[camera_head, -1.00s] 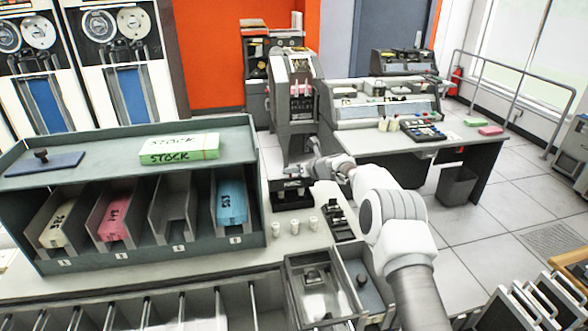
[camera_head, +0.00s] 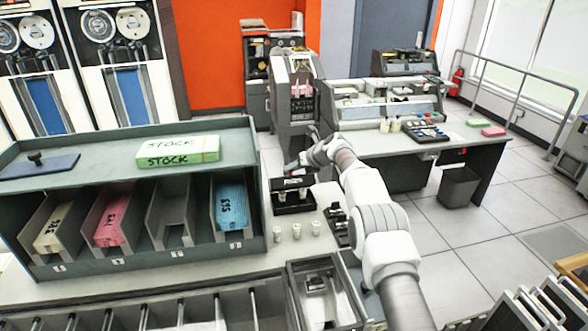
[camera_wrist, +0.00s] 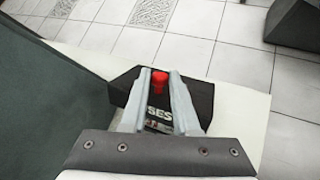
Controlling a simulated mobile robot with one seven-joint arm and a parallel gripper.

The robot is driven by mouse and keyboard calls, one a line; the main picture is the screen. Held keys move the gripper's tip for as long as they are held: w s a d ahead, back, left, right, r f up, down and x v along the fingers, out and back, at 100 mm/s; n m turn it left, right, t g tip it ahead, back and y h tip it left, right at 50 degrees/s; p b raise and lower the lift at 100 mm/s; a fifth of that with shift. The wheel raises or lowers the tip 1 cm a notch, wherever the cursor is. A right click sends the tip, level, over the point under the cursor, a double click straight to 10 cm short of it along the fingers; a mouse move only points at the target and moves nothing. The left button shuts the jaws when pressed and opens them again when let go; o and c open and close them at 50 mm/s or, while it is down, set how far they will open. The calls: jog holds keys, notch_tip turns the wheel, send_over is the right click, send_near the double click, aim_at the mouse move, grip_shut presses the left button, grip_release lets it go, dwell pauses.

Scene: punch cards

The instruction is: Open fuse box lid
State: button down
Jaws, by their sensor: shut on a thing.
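The black fuse box (camera_head: 293,208) stands on the counter to the right of the card rack. Its dark lid (camera_wrist: 202,102) shows in the wrist view with part of a white label ending in "SES". In the head view the lid appears raised at the back, with small pale pieces visible in the box below it. My gripper (camera_wrist: 160,76) is above the box, shut on a red knob (camera_wrist: 158,86) on the lid. The fingers hide part of the lid and label.
Several small white cylinders (camera_head: 297,231) stand in front of the box. A dark device (camera_head: 337,222) lies to its right. The green-grey card rack (camera_head: 255,200) is close on the left. The floor beyond the counter is open.

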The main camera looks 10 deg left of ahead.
jog(key=shift+w+a, duration=0.15)
dwell(0.5)
jog(key=c, duration=0.7)
grip_release()
jog(key=shift+o, duration=0.2)
jog(key=shift+d+r+b, duration=0.15)
jog(key=shift+d+b, duration=0.05)
jog(key=shift+b, duration=0.35)
jog(key=shift+d+r+b, duration=0.2)
jog(key=shift+d+b, duration=0.05)
jog(key=shift+b, duration=0.5)
jog(key=shift+s+d+r+b, duration=0.5)
jog(key=shift+s+b, duration=0.15)
jog(key=shift+b, duration=0.4)
jog(key=b+v, duration=0.2)
jog(key=v, duration=1.2)
jog(key=shift+r, duration=0.45)
jog(key=shift+d, duration=0.15)
